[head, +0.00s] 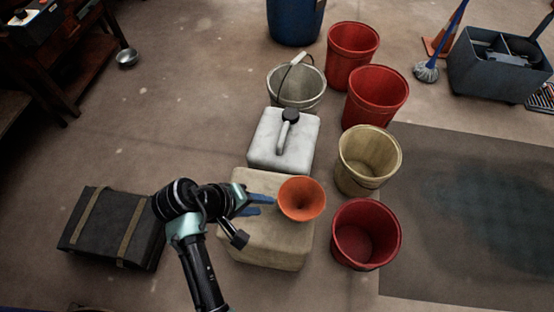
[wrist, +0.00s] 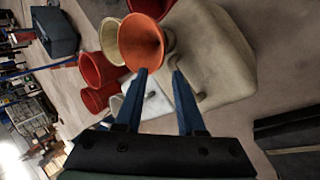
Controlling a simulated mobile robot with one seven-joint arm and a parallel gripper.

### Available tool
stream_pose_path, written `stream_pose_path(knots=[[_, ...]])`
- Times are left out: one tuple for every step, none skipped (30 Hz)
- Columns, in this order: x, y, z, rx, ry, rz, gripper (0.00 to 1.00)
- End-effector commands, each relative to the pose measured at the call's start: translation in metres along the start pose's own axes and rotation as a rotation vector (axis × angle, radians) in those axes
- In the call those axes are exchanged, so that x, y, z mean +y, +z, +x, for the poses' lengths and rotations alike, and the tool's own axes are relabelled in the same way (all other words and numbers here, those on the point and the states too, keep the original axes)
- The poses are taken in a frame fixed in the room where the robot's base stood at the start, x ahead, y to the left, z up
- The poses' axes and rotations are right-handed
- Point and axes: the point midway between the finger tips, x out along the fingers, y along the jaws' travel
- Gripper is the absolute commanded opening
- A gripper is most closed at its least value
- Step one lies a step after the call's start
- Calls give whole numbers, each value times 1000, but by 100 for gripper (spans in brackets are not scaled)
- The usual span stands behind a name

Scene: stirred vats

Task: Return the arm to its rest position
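My gripper (head: 266,205) is at the end of my arm in the lower middle of the head view. Its two blue fingers are apart and nothing is between them. An orange funnel (head: 302,198) is just right of the fingertips, over the beige canister (head: 262,248). Its wide mouth faces up and its spout is hidden in the head view. In the wrist view my gripper (wrist: 160,73) is open, with the funnel (wrist: 141,42) just beyond the fingertips. I cannot tell whether a finger touches it.
A white canister (head: 266,155) stands behind the beige one. A grey bucket (head: 296,88), red buckets (head: 367,234) and a tan bucket (head: 352,178) stand behind and to the right. A dark strapped case (head: 92,228) lies left of my arm.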

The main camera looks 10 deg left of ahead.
Motion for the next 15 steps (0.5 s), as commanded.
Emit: stream_pose_path(knots=[[0,0,0,0,0,0,38],[0,0,0,0,0,0,38],[0,0,0,0,0,0,38],[0,0,0,0,0,0,38],[0,0,0,0,0,0,38],[1,-1,-1,5,0,4,38],[3,-4,-2,16,-1,12,38],[7,-8,-4,33,-2,25,38],[15,-17,-9,68,-4,51,38],[23,-25,-14,101,-4,77,38],[33,-34,-19,142,-5,108,38],[50,-48,-30,208,-4,156,38],[64,-59,-39,264,-3,196,38],[80,-70,-49,323,1,237,38],[103,-83,-65,405,7,296,38]])
